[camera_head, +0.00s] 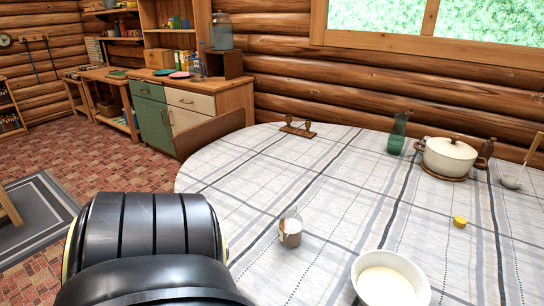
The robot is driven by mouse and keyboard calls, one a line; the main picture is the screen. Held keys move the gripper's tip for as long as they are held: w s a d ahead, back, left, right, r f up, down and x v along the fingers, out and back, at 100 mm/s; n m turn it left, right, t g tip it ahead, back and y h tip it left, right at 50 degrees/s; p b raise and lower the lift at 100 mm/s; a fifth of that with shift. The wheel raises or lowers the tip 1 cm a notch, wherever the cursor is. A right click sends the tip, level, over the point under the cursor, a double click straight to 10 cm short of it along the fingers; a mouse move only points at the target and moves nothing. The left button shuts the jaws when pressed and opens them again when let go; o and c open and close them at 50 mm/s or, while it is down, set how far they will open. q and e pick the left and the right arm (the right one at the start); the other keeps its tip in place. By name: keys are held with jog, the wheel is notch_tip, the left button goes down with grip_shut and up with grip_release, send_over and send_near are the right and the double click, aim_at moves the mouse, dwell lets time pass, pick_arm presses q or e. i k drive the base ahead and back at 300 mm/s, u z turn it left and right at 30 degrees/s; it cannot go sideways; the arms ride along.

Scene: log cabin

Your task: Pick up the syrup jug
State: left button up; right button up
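A small clear jug (290,230) with brown contents and a pale patch on its front stands upright on the table, left of a white bowl. It looks like the syrup jug, but it is too small to be sure. A taller green glass vessel (398,132) stands farther back on the right. Neither of my grippers shows. A thick black part of my own arm fills the lower left, left of the small jug and apart from it in the picture.
The table (240,165) has a checked cloth. A white bowl (390,282) sits at the front, a lidded pot (449,156) and a ladle (513,178) at the right, a yellow item (460,222) between, and a wooden stand (297,128) at the back. The cloth's middle is clear.

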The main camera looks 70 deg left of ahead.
aim_at(291, 223)
jog(key=u, duration=0.15)
jog(key=k, duration=1.2)
jog(key=u, duration=0.5)
